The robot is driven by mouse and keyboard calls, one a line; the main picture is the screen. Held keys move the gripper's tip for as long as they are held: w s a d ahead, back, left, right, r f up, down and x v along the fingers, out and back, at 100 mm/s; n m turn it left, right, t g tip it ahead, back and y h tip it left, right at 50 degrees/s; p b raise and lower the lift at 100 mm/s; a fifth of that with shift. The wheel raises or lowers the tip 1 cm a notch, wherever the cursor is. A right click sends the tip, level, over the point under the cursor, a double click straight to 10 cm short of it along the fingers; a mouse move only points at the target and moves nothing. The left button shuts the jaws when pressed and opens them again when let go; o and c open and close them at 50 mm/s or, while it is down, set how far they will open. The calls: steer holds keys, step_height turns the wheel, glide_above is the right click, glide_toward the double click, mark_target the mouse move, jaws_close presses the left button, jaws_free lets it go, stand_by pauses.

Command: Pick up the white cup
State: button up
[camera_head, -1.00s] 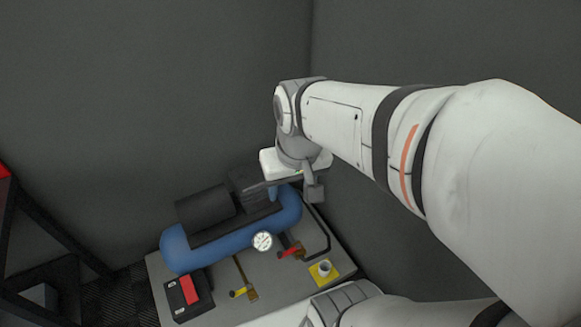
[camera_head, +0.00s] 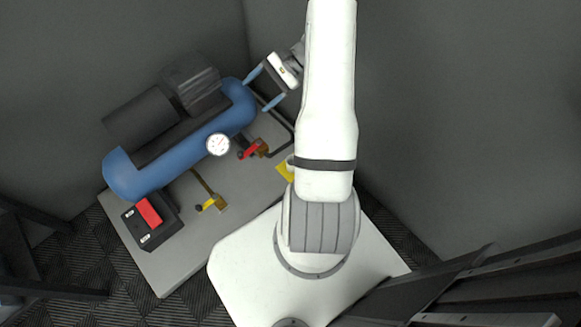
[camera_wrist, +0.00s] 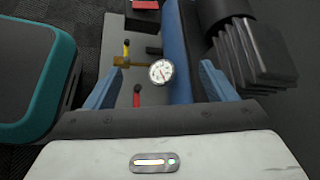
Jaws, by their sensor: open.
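The white cup (camera_head: 291,161) stands on a yellow square (camera_head: 284,171) at the right side of the grey bench top. In the head view my arm hides most of it. The cup does not show in the wrist view. My gripper (camera_head: 263,88) is open and empty, up and left of the cup in the head view, near the right end of the blue tank. In the wrist view its two blue fingers stand wide apart (camera_wrist: 160,86), with nothing held between them.
A blue compressor tank (camera_head: 185,160) with a dark motor (camera_head: 140,118) and a round gauge (camera_head: 218,144) fills the back of the bench (camera_head: 165,270). Red-handled (camera_head: 249,151) and yellow-handled (camera_head: 209,204) valves and a black-red box (camera_head: 150,222) are in front. Dark walls stand close behind.

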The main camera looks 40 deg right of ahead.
steer(key=s+d+f+m+t+h+b, duration=0.2)
steer(key=d+f+m+t+b, duration=0.1)
steer(key=f, duration=1.3)
steer(key=s+d+f+m+t+h+b, duration=0.2)
steer(key=f+m+t, duration=0.5)
steer(key=f, duration=0.9)
steer(key=s+d+f+m+t+h+b, duration=0.2)
steer(key=d+f+m+b, duration=0.4)
steer(key=f, duration=1.1)
steer(key=shift+s+m+t+b, duration=0.75)
steer(key=shift+m+t+b, duration=0.25)
steer(key=shift+t, duration=0.4)
steer(key=x, duration=0.1)
steer(key=b+x, duration=0.1)
steer(key=x, duration=0.2)
steer(key=shift+w+d+f+b, duration=0.25)
steer(key=shift+f+b, duration=0.1)
steer(key=shift+f, duration=0.1)
steer(key=shift+w+a+r, duration=0.1)
steer(key=shift+w+a, duration=0.05)
steer(key=shift+w, duration=0.35)
steer(key=shift+c, duration=0.5)
steer(key=c, duration=1)
